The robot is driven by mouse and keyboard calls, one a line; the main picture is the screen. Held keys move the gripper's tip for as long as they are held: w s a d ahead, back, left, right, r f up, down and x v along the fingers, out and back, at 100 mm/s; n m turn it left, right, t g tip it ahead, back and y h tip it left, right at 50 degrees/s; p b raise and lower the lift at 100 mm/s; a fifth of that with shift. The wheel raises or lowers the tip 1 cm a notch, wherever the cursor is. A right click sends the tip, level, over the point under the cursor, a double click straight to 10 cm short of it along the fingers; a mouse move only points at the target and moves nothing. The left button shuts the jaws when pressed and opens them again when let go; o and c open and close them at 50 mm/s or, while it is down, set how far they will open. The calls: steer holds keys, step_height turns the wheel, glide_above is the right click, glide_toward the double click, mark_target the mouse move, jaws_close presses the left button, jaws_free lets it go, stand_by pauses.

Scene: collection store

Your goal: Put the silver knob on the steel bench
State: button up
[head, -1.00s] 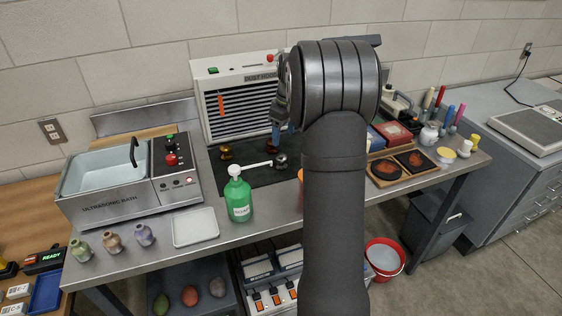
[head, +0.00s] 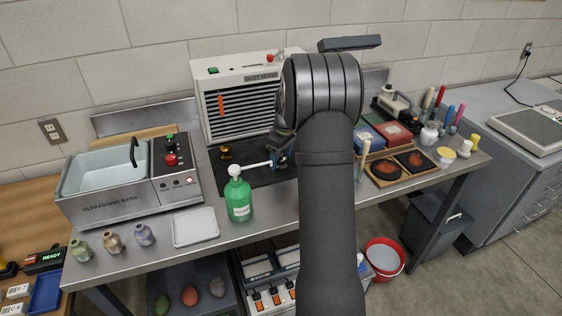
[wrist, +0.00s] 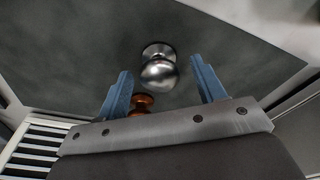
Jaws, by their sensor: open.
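The silver knob (wrist: 158,72) sits on the dark mat (wrist: 95,55) in the wrist view, round and shiny on a short base. In the head view my gripper covers it. My gripper (head: 279,158) is low over the right part of the mat, with blue fingers. In the wrist view my gripper (wrist: 160,82) is open, one fingertip to each side of the knob, and holds nothing. The steel bench (head: 268,226) is bare in front of the mat.
A green soap bottle (head: 239,199) stands in front of the mat, its spout pointing towards my gripper. A gold knob (head: 226,153) is on the mat's left; a copper-coloured knob (wrist: 142,102) shows near the left finger. A white tray (head: 195,228) lies front left. The dust hood (head: 238,100) stands behind.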

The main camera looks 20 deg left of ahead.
steer(key=c, duration=1.2)
steer(key=shift+c, duration=0.2)
steer(key=shift+r, duration=0.15)
